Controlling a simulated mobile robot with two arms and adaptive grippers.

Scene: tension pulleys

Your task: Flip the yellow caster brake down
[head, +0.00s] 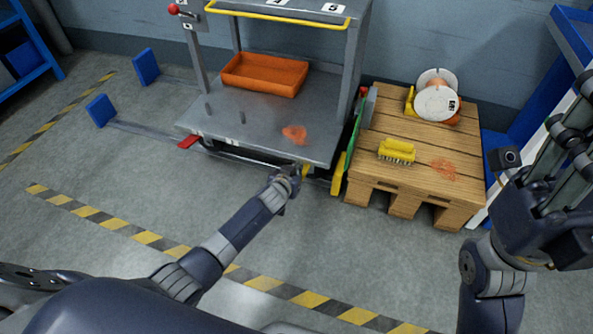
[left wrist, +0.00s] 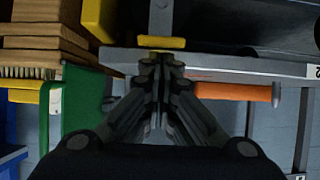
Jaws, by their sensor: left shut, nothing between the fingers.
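A small yellow piece (head: 305,171), seemingly the caster brake, shows under the front right corner of the grey cart (head: 255,112). In the left wrist view a yellow bar (left wrist: 162,42) lies just beyond my fingertips, with a smaller yellow bit at the tips. My left gripper (head: 290,174) is at this corner, low by the deck edge. In the left wrist view its fingers (left wrist: 162,62) are shut with nothing between them. Whether they touch the yellow piece cannot be told. My right arm is at the right edge; its finger state is unclear.
A wooden pallet (head: 425,190) with a yellow brush (head: 397,151) and a spool (head: 437,101) stands right of the cart. The front floor is clear.

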